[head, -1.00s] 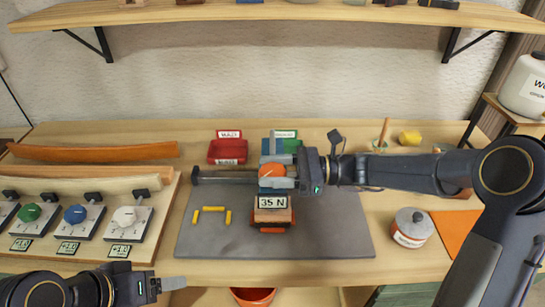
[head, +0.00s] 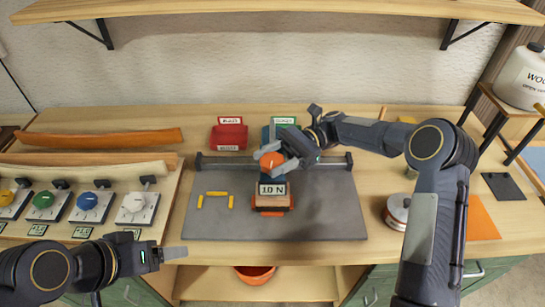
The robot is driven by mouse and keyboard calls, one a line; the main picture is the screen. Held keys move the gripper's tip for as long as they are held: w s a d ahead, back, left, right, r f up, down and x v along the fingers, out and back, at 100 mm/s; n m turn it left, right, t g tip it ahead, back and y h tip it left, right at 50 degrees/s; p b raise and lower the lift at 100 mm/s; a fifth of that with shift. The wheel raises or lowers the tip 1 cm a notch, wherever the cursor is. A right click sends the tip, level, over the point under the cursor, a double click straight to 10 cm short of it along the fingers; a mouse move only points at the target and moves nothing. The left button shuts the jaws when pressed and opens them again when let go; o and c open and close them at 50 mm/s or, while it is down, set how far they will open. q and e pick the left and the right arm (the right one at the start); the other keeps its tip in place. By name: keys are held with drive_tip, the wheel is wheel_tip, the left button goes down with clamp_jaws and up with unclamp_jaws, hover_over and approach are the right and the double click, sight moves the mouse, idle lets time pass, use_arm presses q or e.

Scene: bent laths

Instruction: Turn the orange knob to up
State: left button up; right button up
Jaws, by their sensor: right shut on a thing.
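The orange knob (head: 269,159) sits on top of a small device in the middle of the grey mat, above a display (head: 272,189) that reads 10 N. My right gripper (head: 276,160) reaches in from the upper right and is shut on the knob, one finger on each side. The fingers cover part of the knob, and its pointer direction is too small to tell. My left gripper (head: 173,254) is at the lower left, away from the knob; its finger opening cannot be made out.
A dark bar (head: 222,161) runs behind the device on the grey mat (head: 320,215). Several yellow pegs lie left of the device. A red bin (head: 229,137) stands behind. A panel of coloured dials (head: 137,207) and bent laths (head: 102,144) are at left. A grey tin (head: 397,212) stands at right.

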drive_tip(key=shift+r, duration=0.1)
idle(0.3)
drive_tip(key=o, duration=0.7)
